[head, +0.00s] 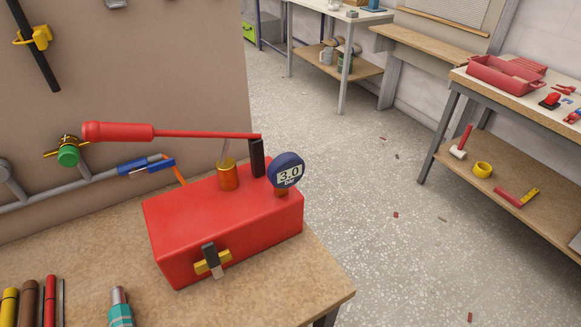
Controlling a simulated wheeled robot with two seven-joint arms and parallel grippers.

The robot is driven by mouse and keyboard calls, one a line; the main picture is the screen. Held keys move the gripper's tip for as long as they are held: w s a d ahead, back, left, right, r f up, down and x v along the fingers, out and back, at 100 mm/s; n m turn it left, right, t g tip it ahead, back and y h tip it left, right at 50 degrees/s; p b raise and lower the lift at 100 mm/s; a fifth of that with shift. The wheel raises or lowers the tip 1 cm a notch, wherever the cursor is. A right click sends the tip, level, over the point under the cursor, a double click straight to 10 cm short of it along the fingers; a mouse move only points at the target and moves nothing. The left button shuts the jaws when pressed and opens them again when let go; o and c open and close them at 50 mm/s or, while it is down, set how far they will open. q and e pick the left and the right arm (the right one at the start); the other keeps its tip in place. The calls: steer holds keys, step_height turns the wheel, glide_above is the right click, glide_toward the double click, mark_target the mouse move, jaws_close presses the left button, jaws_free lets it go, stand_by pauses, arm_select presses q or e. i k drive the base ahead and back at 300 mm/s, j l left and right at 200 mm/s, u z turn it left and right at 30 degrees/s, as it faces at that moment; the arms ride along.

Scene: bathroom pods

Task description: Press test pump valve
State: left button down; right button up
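The test pump is a red box (225,225) on the wooden bench at the lower middle. Its long red lever handle (118,132) runs left from a black post (257,157). A round blue gauge (287,171) on its right end reads 3.0 bar. A brass cylinder (228,175) stands on top. The valve on the front face has a yellow body (213,263) and a black lever (210,254), pointing upright. A blue fitting (146,164) with an orange hose joins the grey wall pipe (88,181) near the pump. Neither of my grippers is in view.
The bench (270,287) is bare right of the pump. Coloured tool handles (28,303) and a teal-handled item (121,313) are at the lower left. A green-handled pipe valve (68,156) is on the wall. The right table holds a red tray (500,78); the floor (370,190) between is mostly clear.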

mark_target(209, 251)
steer(key=k+j, duration=0.15)
steer(key=k, duration=0.3)
steer(key=k+j+z, duration=0.15)
steer(key=k, duration=0.3)
